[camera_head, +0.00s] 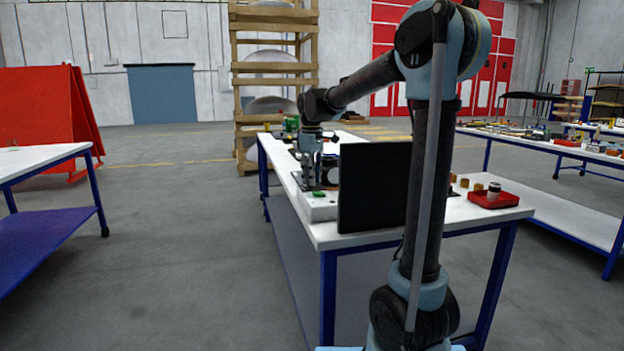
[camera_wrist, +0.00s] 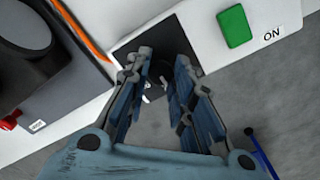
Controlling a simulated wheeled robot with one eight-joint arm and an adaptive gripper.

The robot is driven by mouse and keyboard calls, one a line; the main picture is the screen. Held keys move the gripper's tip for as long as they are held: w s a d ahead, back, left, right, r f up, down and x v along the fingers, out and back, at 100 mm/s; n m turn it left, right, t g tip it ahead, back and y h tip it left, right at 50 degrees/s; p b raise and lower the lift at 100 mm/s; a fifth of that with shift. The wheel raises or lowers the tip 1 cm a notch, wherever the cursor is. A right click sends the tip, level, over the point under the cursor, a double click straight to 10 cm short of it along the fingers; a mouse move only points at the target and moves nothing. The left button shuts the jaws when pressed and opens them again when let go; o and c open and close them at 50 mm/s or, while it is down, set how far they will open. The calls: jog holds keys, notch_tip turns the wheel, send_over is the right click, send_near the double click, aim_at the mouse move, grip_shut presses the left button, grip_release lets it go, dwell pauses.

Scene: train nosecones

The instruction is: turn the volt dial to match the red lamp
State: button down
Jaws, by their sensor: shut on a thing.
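In the head view my gripper (camera_head: 311,187) points down at a white box (camera_head: 318,210) on the near left end of the table. No lit red lamp can be made out in either view.
A green button (camera_wrist: 234,26) marked ON is right of the dial. A grey box (camera_wrist: 60,85) with a black knob and an orange cable (camera_wrist: 82,32) lie left. A dark upright panel (camera_head: 375,187) and a red tray (camera_head: 508,200) stand on the table.

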jog(key=shift+w+d, duration=0.1)
jog(key=shift+w, duration=0.1)
jog(key=c, duration=1.5)
grip_release()
jog(key=shift+o, duration=0.7)
jog(key=shift+s, duration=0.1)
jog(key=shift+r, duration=0.1)
notch_tip(320, 180, up, 12)
jog(key=shift+f, duration=0.2)
